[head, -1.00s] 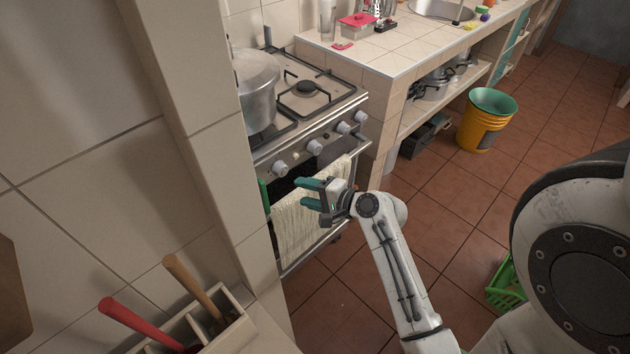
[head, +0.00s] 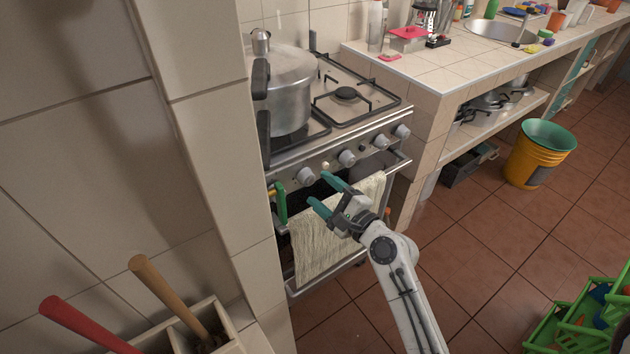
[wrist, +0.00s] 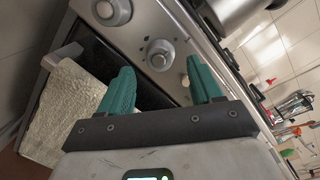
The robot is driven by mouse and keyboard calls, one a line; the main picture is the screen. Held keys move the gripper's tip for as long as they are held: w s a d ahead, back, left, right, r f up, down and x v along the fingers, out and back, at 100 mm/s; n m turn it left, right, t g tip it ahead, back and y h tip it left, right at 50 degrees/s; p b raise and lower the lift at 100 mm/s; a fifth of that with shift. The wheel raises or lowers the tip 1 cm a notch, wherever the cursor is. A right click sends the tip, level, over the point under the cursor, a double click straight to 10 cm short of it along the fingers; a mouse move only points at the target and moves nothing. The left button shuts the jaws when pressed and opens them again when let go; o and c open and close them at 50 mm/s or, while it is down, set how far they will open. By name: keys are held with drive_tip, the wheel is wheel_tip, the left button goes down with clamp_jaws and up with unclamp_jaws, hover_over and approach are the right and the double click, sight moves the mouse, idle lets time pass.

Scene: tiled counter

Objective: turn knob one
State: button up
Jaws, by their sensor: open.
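The stove's front panel carries a row of round grey knobs. In the head view the leftmost visible knob (head: 306,176) is just above my gripper (head: 325,191), with another knob (head: 347,158) to its right and more further right. The frames do not label which is knob one. My gripper is open, its two teal fingers pointing at the stove front. In the wrist view one knob (wrist: 159,55) shows beyond and between the fingertips (wrist: 160,72), apart from them. A second knob (wrist: 113,10) is at the top.
A cream towel (head: 335,235) hangs on the oven handle below my gripper. A large pot (head: 285,90) stands on the left burners. A tiled wall edge (head: 215,150) stands close on the left. A yellow bucket (head: 535,160) is on the floor at right.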

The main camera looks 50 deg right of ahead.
sight(311, 182)
drive_tip(key=shift+w+d, duration=0.15)
drive_tip(key=shift+w, duration=0.8)
drive_tip(key=shift+w+d, duration=0.1)
drive_tip(key=shift+w, duration=0.8)
drive_tip(key=shift+c, duration=0.3)
